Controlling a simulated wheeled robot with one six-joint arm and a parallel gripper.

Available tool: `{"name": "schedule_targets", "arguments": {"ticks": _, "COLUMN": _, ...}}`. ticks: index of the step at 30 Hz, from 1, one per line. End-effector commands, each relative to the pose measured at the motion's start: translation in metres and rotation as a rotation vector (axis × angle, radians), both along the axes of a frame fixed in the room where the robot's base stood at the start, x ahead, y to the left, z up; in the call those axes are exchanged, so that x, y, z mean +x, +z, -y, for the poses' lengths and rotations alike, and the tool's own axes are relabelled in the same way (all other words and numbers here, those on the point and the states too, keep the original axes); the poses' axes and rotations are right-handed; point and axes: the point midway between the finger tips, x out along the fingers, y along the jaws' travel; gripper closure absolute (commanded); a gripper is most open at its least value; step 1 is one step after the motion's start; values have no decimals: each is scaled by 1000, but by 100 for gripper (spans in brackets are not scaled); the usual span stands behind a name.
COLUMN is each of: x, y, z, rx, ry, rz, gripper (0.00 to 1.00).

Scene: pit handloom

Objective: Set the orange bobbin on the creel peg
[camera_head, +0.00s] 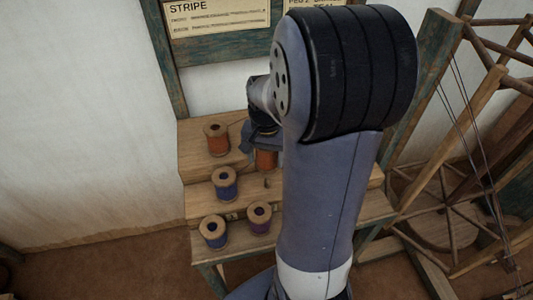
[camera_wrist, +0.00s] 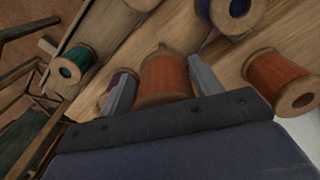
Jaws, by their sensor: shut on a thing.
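My gripper (camera_wrist: 163,84) is shut on an orange bobbin (camera_wrist: 164,74), with one finger on each side of its thread. In the head view the held orange bobbin (camera_head: 266,161) shows just below my gripper (camera_head: 262,146), partly hidden by my arm. A bare wooden creel peg (camera_head: 267,183) stands on the middle step, a little below the held bobbin in the picture. A second orange bobbin (camera_head: 217,140) stands on the upper step to the left; it also shows at the right of the wrist view (camera_wrist: 280,80). I cannot tell whether the held bobbin touches the step.
A blue bobbin (camera_head: 225,184) stands left of the bare peg. A darker blue bobbin (camera_head: 213,232) and a purple bobbin (camera_head: 259,219) stand on the lower step. A green bobbin (camera_wrist: 75,63) shows in the wrist view. A wooden loom frame (camera_head: 450,210) stands at right.

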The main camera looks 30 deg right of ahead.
Motion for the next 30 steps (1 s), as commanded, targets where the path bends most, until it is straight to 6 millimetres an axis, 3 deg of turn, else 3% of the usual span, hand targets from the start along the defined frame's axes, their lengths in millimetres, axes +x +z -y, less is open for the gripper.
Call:
{"name": "schedule_targets", "arguments": {"ticks": 8, "x": 0, "y": -10, "z": 0, "rx": 0, "ry": -3, "rz": 0, "gripper": 64}}
{"name": "schedule_targets", "arguments": {"ticks": 30, "x": 0, "y": -61, "z": 0, "rx": 0, "ry": -2, "rz": 0, "gripper": 64}}
